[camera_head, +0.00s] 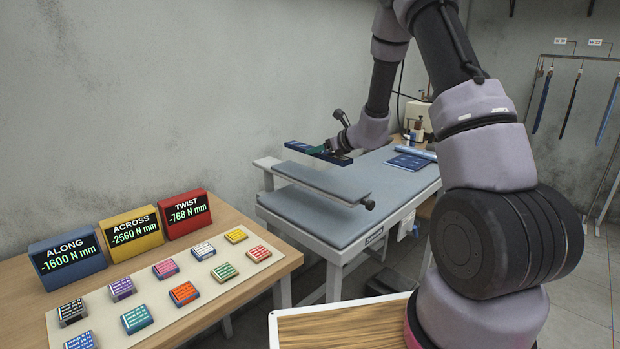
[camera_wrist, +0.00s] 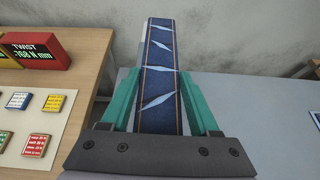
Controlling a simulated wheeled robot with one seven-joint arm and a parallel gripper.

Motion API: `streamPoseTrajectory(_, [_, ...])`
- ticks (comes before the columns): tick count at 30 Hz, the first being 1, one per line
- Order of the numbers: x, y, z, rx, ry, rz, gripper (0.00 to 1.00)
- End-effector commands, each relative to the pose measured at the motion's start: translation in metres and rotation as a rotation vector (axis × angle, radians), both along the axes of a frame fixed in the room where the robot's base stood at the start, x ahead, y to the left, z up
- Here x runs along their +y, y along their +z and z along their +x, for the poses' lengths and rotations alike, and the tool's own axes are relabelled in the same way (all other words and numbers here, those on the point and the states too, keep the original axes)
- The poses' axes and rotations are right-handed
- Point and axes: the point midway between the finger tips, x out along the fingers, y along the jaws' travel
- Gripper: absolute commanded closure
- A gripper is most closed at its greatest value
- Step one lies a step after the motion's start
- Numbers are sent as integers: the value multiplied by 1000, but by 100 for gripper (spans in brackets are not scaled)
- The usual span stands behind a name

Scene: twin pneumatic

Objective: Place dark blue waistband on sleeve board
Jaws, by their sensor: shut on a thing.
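The dark blue waistband (camera_head: 303,148) is a long flat strip held about level in the head view. In the wrist view the waistband (camera_wrist: 158,50) runs away between the green fingers, with orange stitching and pale slanted marks. My gripper (camera_head: 325,150) is shut on it; the fingers (camera_wrist: 160,88) lie along both its long edges. The sleeve board (camera_head: 322,179) is a narrow grey padded board raised over the ironing table. The waistband shows above the board's far side in the head view; whether they touch is unclear. A pale edge shows beneath the waistband in the wrist view.
The grey-topped table (camera_head: 310,215) carries a folded dark blue cloth (camera_head: 408,162) and a blue roll (camera_head: 418,151). A wooden desk (camera_head: 245,285) at left holds several coloured blocks and a red TWIST display (camera_head: 187,214). Strips (camera_head: 571,104) hang on a rack at right.

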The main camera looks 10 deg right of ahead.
Motion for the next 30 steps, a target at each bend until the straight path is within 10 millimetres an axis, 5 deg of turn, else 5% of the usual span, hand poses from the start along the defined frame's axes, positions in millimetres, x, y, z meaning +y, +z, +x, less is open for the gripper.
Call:
streamPoseTrajectory(3, [0,-25,0,5,0,0,96])
streamPoseTrajectory(16, [0,-72,0,3,-1,0,96])
streamPoseTrajectory(28, [0,-80,0,1,1,-1,96])
streamPoseTrajectory(29, [0,-80,0,1,1,-1,31])
streamPoseTrajectory(30, [0,-80,0,1,1,-1,15])
